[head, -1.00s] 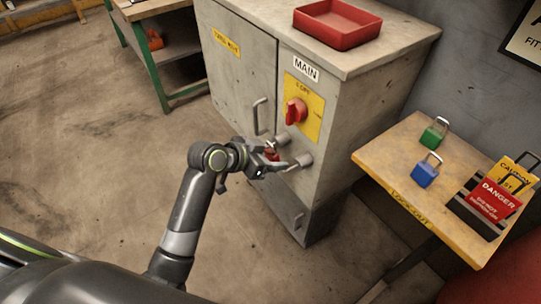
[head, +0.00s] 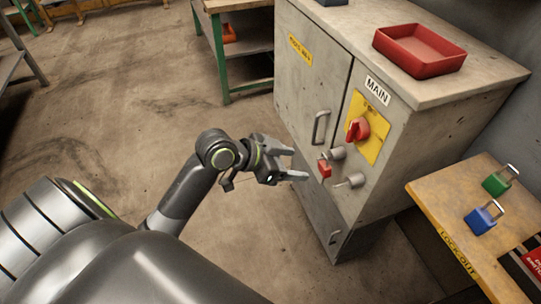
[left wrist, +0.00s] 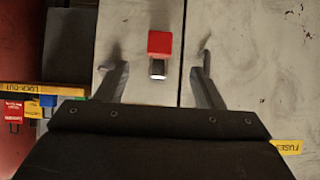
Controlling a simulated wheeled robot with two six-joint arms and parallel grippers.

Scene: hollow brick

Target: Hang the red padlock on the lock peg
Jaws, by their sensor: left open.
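The red padlock (head: 324,168) hangs at the outer end of the upper metal peg (head: 337,152) on the grey cabinet's front, below the red rotary switch. In the left wrist view the red padlock (left wrist: 160,43) shows between the finger lines, with a bright metal end (left wrist: 157,71) beside it. How its shackle sits on the peg is too small to tell. My left gripper (head: 299,164) is open and empty, just left of the padlock and apart from it. Its two fingers also show in the left wrist view (left wrist: 160,75). My right gripper is not in view.
A second metal peg (head: 351,181) sticks out below the first. A door handle (head: 320,128) is to the left. A red tray (head: 420,50) sits on the cabinet. A lock-out table (head: 450,205) at right holds green (head: 499,182) and blue (head: 482,218) padlocks.

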